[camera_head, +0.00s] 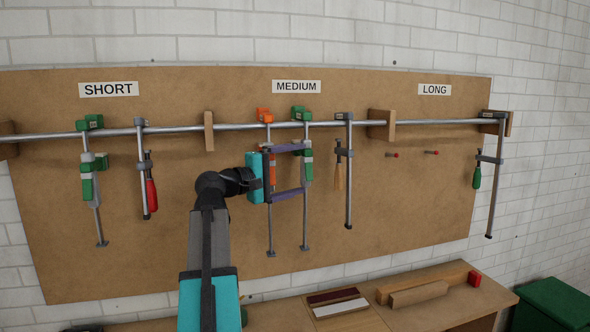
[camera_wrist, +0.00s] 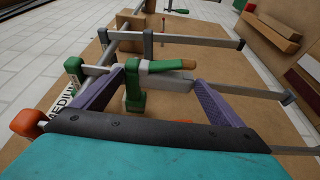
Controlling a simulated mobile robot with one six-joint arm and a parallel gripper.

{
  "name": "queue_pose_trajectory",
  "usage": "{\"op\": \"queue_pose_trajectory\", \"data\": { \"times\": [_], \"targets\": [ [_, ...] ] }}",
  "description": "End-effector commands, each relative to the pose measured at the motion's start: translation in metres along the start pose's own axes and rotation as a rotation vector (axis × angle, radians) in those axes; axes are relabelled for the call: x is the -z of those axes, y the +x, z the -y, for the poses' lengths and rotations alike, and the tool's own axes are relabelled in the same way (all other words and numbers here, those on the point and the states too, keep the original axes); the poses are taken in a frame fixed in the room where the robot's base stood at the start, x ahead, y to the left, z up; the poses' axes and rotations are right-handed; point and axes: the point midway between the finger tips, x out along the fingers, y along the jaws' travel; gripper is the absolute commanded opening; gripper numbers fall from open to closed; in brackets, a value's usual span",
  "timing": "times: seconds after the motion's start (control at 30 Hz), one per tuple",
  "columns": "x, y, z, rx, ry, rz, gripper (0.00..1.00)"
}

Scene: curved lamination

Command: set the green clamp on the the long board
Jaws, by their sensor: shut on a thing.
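The green clamp (camera_head: 302,113) is upright at the MEDIUM part of the wall panel, its green head at the rail and its grey bar reaching down. In the wrist view, its green sliding jaw (camera_wrist: 135,95) is between my two purple fingers. My gripper (camera_head: 302,170) is shut on this clamp, fingers apart one above the other. Part of the clamp is hidden behind the fingers. Two wooden pieces (camera_head: 420,292) lie on the bench at the lower right, and the panel has a LONG label (camera_head: 435,90); I cannot tell which one is the long board.
An orange clamp (camera_head: 264,115) hangs just left of the green one, and a grey clamp (camera_head: 348,185) with a wooden handle hangs to the right. The rail (camera_head: 230,127) runs across the panel. A tray (camera_head: 312,298) with dark and white strips sits on the bench.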

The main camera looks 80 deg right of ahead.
Motion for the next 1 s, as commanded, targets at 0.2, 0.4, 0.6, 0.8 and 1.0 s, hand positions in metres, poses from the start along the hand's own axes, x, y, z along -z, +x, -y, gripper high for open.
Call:
{"op": "queue_pose_trajectory", "data": {
  "times": [0.2, 0.4, 0.6, 0.8, 1.0],
  "targets": [
    [0.001, 0.000, -0.001, -0.003, 0.000, -0.002, 0.44],
    [0.001, 0.000, -0.001, -0.002, 0.000, -0.002, 1.00],
    [0.001, -0.001, 0.001, 0.002, -0.001, -0.001, 1.00],
    [0.001, -0.009, 0.002, 0.000, 0.000, -0.003, 1.00],
    [0.001, -0.029, 0.003, 0.000, 0.001, -0.004, 1.00]
  ]
}}
